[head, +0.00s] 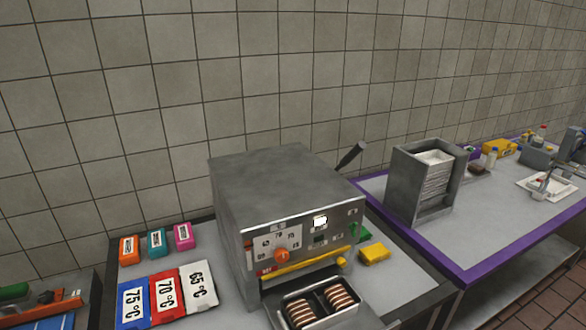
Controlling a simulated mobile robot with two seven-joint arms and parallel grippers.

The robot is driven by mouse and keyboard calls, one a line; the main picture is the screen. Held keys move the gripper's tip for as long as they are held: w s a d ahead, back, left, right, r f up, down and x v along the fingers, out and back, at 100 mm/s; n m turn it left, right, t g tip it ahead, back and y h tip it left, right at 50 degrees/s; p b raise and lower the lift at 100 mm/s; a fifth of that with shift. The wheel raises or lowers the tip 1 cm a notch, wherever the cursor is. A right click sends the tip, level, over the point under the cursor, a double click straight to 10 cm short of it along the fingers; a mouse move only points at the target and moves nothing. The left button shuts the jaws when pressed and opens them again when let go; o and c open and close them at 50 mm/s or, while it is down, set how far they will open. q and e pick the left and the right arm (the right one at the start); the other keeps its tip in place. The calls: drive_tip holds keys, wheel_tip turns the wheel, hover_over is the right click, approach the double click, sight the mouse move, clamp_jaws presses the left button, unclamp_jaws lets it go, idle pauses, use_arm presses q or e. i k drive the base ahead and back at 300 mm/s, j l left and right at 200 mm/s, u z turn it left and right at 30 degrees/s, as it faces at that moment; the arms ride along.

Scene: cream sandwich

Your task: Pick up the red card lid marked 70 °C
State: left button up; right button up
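The red card lid marked 70 °C (168,311) lies flat on the grey table left of the metal machine. It sits between a blue card marked 75 °C (132,319) on its left and a white card marked 65 °C (203,300) on its right. The three lie close side by side, and I cannot tell whether their edges touch. Nothing covers the red card. Neither of my grippers shows in the head view.
The machine (270,190) has an orange dial (281,255), and a tray (318,322) of brown striped pieces at its front. Small orange (129,250), teal (157,243) and pink (183,237) blocks stand behind the cards. A yellow block (375,253) lies right of the machine.

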sight(167, 305)
drive_tip(key=j+u, duration=0.8)
drive_tip(key=i+j+u, duration=0.15)
drive_tip(key=j+u, duration=0.2)
drive_tip(key=j, duration=0.15)
